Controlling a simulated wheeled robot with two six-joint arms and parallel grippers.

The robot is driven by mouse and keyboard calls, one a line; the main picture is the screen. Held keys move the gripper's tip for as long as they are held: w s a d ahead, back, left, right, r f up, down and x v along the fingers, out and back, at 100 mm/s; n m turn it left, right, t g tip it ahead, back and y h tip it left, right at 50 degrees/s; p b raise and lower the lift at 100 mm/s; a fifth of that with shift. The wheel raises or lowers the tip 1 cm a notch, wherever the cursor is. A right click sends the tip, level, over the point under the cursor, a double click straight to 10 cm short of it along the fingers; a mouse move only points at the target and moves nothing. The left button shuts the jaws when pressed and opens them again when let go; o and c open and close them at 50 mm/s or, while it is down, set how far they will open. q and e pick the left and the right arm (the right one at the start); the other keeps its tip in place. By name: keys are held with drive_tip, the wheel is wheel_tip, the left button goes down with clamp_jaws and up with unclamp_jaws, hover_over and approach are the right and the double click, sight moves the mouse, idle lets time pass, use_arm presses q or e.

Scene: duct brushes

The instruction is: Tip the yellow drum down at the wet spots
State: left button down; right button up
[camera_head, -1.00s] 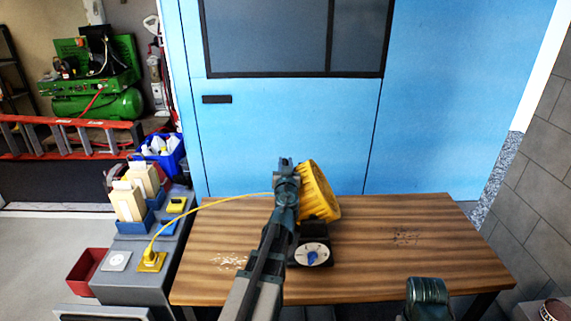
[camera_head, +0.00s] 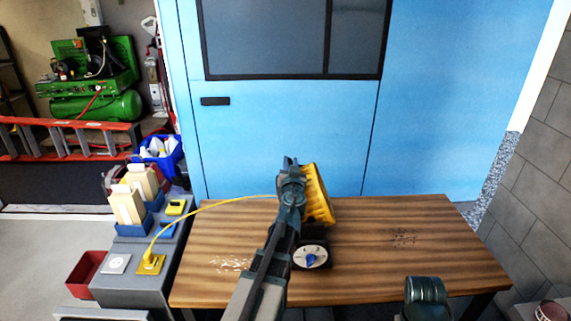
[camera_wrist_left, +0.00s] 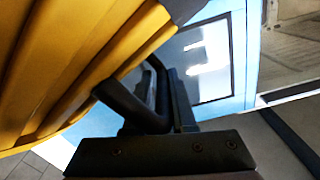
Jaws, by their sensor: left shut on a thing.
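The yellow drum (camera_head: 317,194) is ribbed and sits above a black base with a white dial and blue knob (camera_head: 310,257) on the table. Its ribbed side faces me, and my left arm hides part of it. My left gripper (camera_head: 291,166) is at the drum's left side, shut on a dark handle. In the left wrist view, the yellow ribs (camera_wrist_left: 75,65) fill the upper left and a black bar (camera_wrist_left: 133,105) runs to the jaws. Pale wet-looking spots (camera_head: 230,265) lie at the table's left; dark spots (camera_head: 404,238) lie at the right.
The wooden table (camera_head: 365,275) is mostly clear. A yellow cord (camera_head: 205,207) runs from the drum area to a socket (camera_head: 150,264) on the grey bench at left. A blue wall (camera_head: 450,100) stands behind. Part of my right arm shows at the bottom right.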

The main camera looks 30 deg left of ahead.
sight(306, 169)
use_arm(q)
drive_tip(key=w+d+m, duration=0.1)
drive_tip(key=d+r+m, duration=0.1)
drive_tip(key=d, duration=0.1)
drive_tip(key=w+d+m+p, duration=0.1)
drive_tip(key=shift+w+d+r+m, duration=0.15)
drive_tip(key=shift+w+d+m, duration=0.05)
drive_tip(key=shift+w+m, duration=0.2)
drive_tip(key=d+m, duration=0.1)
drive_tip(key=w+d+m, duration=0.1)
drive_tip(key=d, duration=0.1)
drive_tip(key=w+d+m, duration=0.1)
drive_tip(key=m, duration=0.1)
drive_tip(key=shift+w+d+f+b, duration=0.25)
drive_tip(key=shift+f+b, duration=0.15)
drive_tip(key=shift+w+d+f+m+b, duration=0.2)
drive_tip(key=shift+w+d+f+m, duration=0.1)
drive_tip(key=shift+d, duration=0.25)
drive_tip(key=shift+w+d+f+m+b, duration=0.2)
drive_tip(key=shift+w+d, duration=0.1)
drive_tip(key=shift+d, duration=0.2)
drive_tip(key=c, duration=0.8)
unclamp_jaws()
drive_tip(key=shift+c, duration=0.2)
drive_tip(key=shift+w, duration=0.1)
drive_tip(key=v, duration=1.4)
